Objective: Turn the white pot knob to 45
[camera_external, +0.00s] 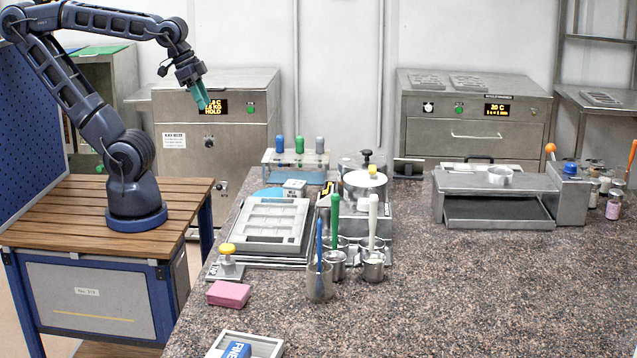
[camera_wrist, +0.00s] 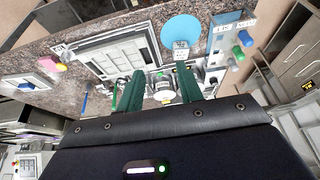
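A round pot (camera_external: 365,187) with a pale lid and a small yellow top sits on a metal unit (camera_external: 378,222) in the middle of the counter. A small black and yellow panel (camera_external: 327,190) shows at the unit's left. I cannot make out a dial or its setting on the unit. In the wrist view a pale round thing (camera_wrist: 163,90), likely the pot, shows far off between my fingers. My gripper (camera_external: 200,96) has green fingers and is high over the left side, well apart from the pot. In the wrist view my gripper (camera_wrist: 159,88) is open and empty.
Cups with green, white and blue handles (camera_external: 335,215) stand close in front of the pot unit. A grey mould frame (camera_external: 268,222) lies left of it. A rack with coloured bottles (camera_external: 297,158) stands behind. A pink block (camera_external: 229,293) lies at front left. The counter's right front is clear.

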